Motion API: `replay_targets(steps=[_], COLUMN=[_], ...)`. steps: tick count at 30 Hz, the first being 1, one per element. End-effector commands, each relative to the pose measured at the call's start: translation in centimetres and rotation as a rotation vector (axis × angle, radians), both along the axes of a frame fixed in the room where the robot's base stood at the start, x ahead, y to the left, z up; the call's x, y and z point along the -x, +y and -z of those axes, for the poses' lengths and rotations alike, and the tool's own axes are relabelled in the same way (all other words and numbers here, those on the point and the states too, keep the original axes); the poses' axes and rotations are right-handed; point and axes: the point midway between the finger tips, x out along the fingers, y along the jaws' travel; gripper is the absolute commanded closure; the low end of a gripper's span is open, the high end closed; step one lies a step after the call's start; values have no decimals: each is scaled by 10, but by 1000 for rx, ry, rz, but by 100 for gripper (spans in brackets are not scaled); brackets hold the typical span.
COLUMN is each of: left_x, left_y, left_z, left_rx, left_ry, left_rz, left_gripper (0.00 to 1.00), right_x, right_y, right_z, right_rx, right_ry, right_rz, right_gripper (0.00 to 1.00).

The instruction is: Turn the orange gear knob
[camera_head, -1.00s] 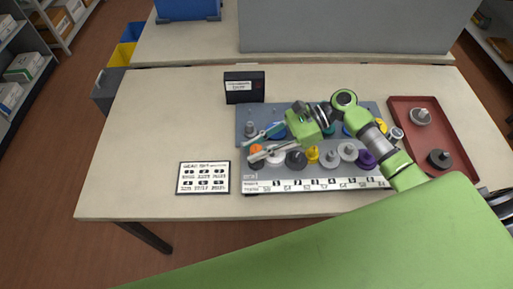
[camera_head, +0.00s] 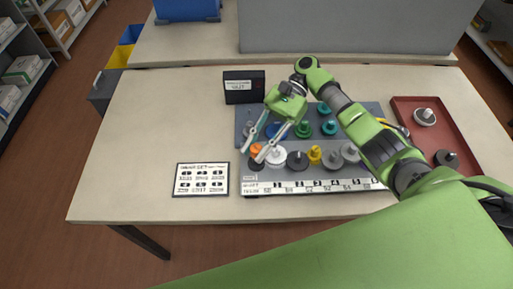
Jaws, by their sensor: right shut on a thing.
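The orange gear knob (camera_head: 256,150) stands at the left end of the front row on the grey gear board (camera_head: 296,177), on a dark round base. My right gripper (camera_head: 251,156) reaches down from the upper right with its two long fingers on either side of the orange knob, shut on it. The fingers partly cover the knob, so its turn angle cannot be read. My left gripper is not in view.
A white gear (camera_head: 276,155) and a dark grey gear (camera_head: 297,160) stand just right of the orange knob. A black display box (camera_head: 244,86) is behind, a label card (camera_head: 202,180) left, and a red tray (camera_head: 446,125) right.

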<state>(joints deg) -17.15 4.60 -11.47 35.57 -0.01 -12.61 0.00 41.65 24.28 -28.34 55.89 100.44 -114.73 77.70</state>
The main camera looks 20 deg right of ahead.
Motion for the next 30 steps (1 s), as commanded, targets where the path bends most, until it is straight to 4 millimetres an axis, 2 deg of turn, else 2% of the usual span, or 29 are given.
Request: replay_targets(steps=[13, 14, 15, 16, 26, 30], left_x=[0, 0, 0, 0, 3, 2], left_y=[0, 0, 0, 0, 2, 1], left_z=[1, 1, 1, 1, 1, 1], left_rx=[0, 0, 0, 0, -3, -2], left_ry=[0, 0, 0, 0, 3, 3], left_rz=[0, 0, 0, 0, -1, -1], left_gripper=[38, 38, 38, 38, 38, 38], right_x=[1, 1, 1, 1, 0, -5], right_y=[0, 0, 0, 0, 0, -7], right_z=[2, 2, 2, 2, 0, -3], right_rx=[3, 3, 2, 2, 2, 3], right_ry=[2, 2, 2, 2, 1, 0], right_rz=[-11, -11, -10, -10, -9, -9], right_gripper=[100, 74, 64, 62, 62, 62])
